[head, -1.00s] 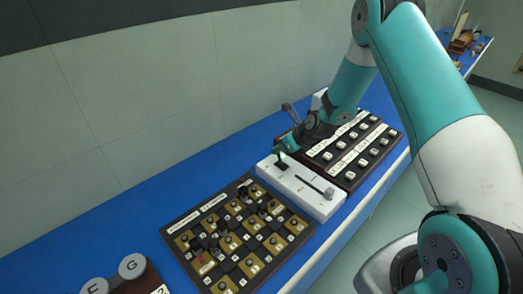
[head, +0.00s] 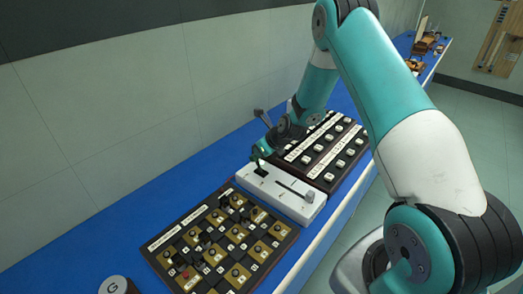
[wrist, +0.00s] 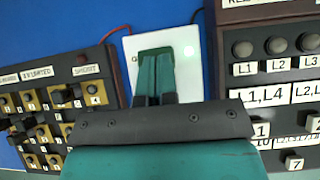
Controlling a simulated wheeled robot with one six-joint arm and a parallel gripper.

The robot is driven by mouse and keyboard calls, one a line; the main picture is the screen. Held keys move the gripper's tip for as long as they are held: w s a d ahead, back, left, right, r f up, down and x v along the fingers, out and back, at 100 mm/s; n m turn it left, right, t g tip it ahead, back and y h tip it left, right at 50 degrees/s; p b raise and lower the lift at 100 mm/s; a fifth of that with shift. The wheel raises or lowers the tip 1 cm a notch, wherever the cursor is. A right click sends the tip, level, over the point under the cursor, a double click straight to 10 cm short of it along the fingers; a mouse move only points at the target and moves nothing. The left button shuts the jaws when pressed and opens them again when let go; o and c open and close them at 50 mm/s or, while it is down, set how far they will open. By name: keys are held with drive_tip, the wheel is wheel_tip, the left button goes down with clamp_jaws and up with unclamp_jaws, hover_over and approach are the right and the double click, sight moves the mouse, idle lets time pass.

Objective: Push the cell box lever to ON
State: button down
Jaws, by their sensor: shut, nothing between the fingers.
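The white cell box (head: 292,198) sits on the blue bench top between two dark panels. A dark slot with a small dark part (head: 261,171) is at its far left end. A long slot with a grey knob (head: 309,196) runs along its near right part. My gripper (head: 257,154) is at the far left end of the box, pointing down over the dark part; I cannot tell whether they touch. In the wrist view my gripper's green fingers (wrist: 156,62) are shut and empty over the white box (wrist: 190,42), hiding its middle and any lever there.
A dark board with gold switch tiles (head: 226,213) lies left of the box, and a dark panel of pale buttons (head: 317,172) lies right, both close. In the wrist view a red wire (wrist: 118,30) runs beside the box. A wall stands behind the bench.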

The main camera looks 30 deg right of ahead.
drive_tip(key=s+r+p, duration=0.3)
drive_tip(key=r+p, duration=0.4)
drive_tip(key=r, duration=0.2)
drive_tip(key=shift+s+d+r, duration=0.15)
drive_tip(key=shift+d+r, duration=0.05)
drive_tip(key=shift+d, duration=0.25)
drive_tip(key=shift+d, duration=0.1)
drive_tip(key=s+a+r+n+g+y+b, duration=0.1)
drive_tip(key=s+a+r+n+g+b, duration=0.15)
drive_tip(key=s+a+r+n, duration=0.5)
drive_tip(key=s+a+r+n+g+y+b, duration=0.1)
drive_tip(key=s+a+r+n+y+b, duration=0.2)
drive_tip(key=a+n, duration=0.8)
drive_tip(key=s+a+r+n+g+h+b, duration=0.1)
drive_tip(key=s+a+n+g+b, duration=0.1)
drive_tip(key=s+n, duration=0.8)
drive_tip(key=s+a+r+n+g+h+b, duration=0.1)
drive_tip(key=s+n+b, duration=0.3)
drive_tip(key=s+n, duration=0.7)
drive_tip(key=shift+s+a+r+g, duration=0.25)
drive_tip(key=shift+s+a+g, duration=0.3)
drive_tip(key=shift+s+a, duration=0.3)
